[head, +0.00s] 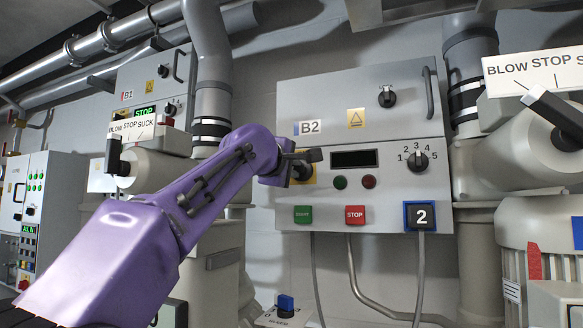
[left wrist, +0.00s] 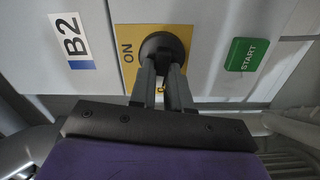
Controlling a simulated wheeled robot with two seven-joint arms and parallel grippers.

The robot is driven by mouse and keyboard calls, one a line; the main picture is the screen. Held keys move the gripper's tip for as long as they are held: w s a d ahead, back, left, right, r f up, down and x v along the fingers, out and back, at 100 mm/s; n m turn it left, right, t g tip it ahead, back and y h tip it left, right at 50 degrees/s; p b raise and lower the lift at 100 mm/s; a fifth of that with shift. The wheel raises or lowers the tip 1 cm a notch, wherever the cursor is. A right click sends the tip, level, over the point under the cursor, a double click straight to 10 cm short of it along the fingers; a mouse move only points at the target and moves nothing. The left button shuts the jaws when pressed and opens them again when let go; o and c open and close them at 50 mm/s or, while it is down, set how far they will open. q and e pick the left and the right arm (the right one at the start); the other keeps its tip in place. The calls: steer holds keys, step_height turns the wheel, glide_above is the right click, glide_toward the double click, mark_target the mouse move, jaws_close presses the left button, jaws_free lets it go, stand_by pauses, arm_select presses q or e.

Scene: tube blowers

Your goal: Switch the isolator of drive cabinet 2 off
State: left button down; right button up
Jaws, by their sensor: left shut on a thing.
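Drive cabinet 2 (head: 270,215) is the light grey wall cabinet with the B2 label. Its isolator is a black rotary knob on a yellow plate (left wrist: 200,45), left of the display. The plate carries the word ON, seen in the left wrist view. My left gripper (head: 301,165) is at the isolator. In the left wrist view its two fingers (left wrist: 163,75) are shut on the black knob (left wrist: 161,46), one on each side. The fingers and arm hide most of the plate in the head view, and I cannot tell the knob's exact angle. My right gripper is not in view.
Below the isolator are a green START button (head: 303,214) and a red STOP button (head: 355,214). A numbered selector (head: 417,162) and an upper black knob (head: 387,96) are to the right. Blower housings with levers (head: 556,114) stand at both sides.

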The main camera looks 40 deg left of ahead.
arm_select(q)
steer(key=shift+f+n, duration=0.15)
steer(key=shift+n, duration=0.85)
steer(key=c, duration=1.1)
jaws_free()
steer(key=b+v, duration=0.9)
steer(key=v, duration=0.1)
steer(key=shift+s+a+b, duration=0.1)
steer(key=shift+s+b, duration=0.3)
